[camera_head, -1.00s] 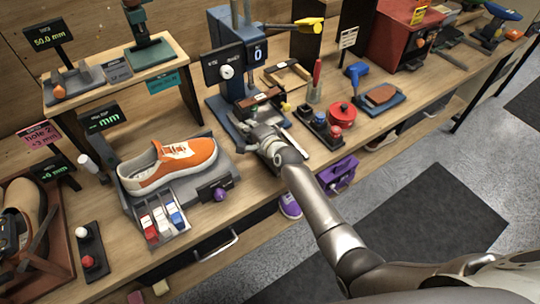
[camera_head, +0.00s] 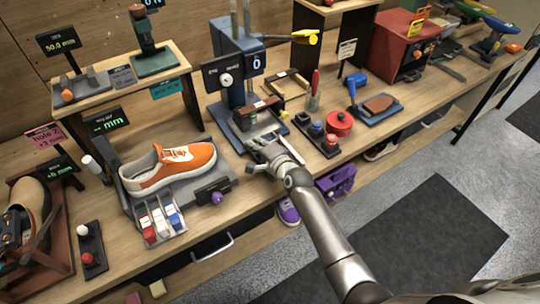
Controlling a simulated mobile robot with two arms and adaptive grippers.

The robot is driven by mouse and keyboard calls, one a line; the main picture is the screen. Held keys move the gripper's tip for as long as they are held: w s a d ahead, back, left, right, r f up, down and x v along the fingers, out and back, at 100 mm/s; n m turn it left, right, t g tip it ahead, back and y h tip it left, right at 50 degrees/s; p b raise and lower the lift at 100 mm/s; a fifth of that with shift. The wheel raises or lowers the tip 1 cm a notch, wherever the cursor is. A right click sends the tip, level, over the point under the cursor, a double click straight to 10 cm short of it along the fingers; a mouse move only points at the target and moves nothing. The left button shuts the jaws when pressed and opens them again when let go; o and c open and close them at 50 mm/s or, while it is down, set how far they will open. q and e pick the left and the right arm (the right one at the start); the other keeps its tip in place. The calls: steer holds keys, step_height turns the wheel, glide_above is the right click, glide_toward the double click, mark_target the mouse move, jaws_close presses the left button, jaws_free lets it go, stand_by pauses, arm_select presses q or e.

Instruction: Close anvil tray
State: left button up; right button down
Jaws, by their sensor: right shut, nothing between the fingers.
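The blue press (camera_head: 238,92) stands on the bench in the middle, with a dial and a small display on its front. Its low tray part (camera_head: 252,125) lies at the foot of the press, with a brown piece (camera_head: 256,107) above it. I cannot tell how far the tray stands out. My right gripper (camera_head: 256,152) is shut and empty just in front of the tray, low over the bench. Whether it touches the tray cannot be made out. My left gripper is not in view.
An orange sneaker (camera_head: 168,168) lies on a grey stand left of the press. A red pot (camera_head: 340,124) and a button strip (camera_head: 318,136) stand to the right. A purple knob (camera_head: 217,198) and a drawer handle (camera_head: 215,247) are near the bench's front edge.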

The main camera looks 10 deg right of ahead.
steer(key=v, duration=0.3)
steer(key=shift+s, duration=0.25)
steer(key=shift+v, duration=1.25)
steer(key=shift+s+d+r, duration=0.25)
steer(key=shift+s, duration=0.15)
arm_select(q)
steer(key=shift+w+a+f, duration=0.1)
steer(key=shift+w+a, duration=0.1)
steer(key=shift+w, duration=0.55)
arm_select(e)
steer(key=shift+s, duration=0.15)
